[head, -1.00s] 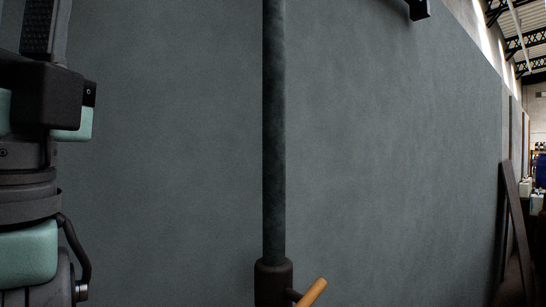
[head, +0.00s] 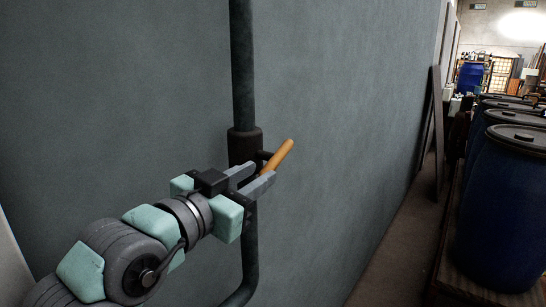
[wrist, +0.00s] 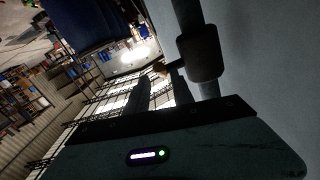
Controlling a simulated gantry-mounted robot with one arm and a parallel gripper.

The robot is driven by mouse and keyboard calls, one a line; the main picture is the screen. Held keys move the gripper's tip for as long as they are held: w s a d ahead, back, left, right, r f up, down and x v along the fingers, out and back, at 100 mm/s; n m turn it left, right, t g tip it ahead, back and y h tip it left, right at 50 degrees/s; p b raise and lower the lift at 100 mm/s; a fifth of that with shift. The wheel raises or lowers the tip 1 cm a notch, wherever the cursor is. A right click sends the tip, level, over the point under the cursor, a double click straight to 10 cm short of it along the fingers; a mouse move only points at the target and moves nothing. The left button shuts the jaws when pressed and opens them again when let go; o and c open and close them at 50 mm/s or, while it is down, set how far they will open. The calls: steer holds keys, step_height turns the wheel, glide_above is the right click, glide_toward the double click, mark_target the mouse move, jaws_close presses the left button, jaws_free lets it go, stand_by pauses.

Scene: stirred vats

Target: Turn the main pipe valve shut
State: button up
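The main pipe valve has a dark brown body (head: 244,147) on a vertical dark pipe. Its orange lever handle (head: 280,154) sticks out to the right and tilts up to the right. My gripper (head: 263,170) reaches in from the lower left, just in front of and below the valve body. Its two grey fingers are apart, with the tips at the lower end of the handle. I cannot tell whether they touch it. In the wrist view the valve body (wrist: 203,57) is dark at upper right, and the handle shows only as a small dim end.
The pipe (head: 243,70) runs along a grey-green wall (head: 340,110) and bends left below the valve. Blue barrels (head: 505,215) stand on a low platform at the right. A dark board (head: 435,130) leans against the wall. The floor strip (head: 400,245) between wall and barrels is clear.

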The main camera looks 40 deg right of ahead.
mark_target(283, 157)
steer(key=p+x, duration=0.1)
steer(key=x, duration=0.7)
steer(key=shift+d+r+p, duration=0.15)
steer(key=shift+d+p, duration=0.1)
steer(key=shift+p, duration=0.15)
steer(key=shift+w+d, duration=0.35)
steer(key=shift+d, duration=0.35)
jaws_close()
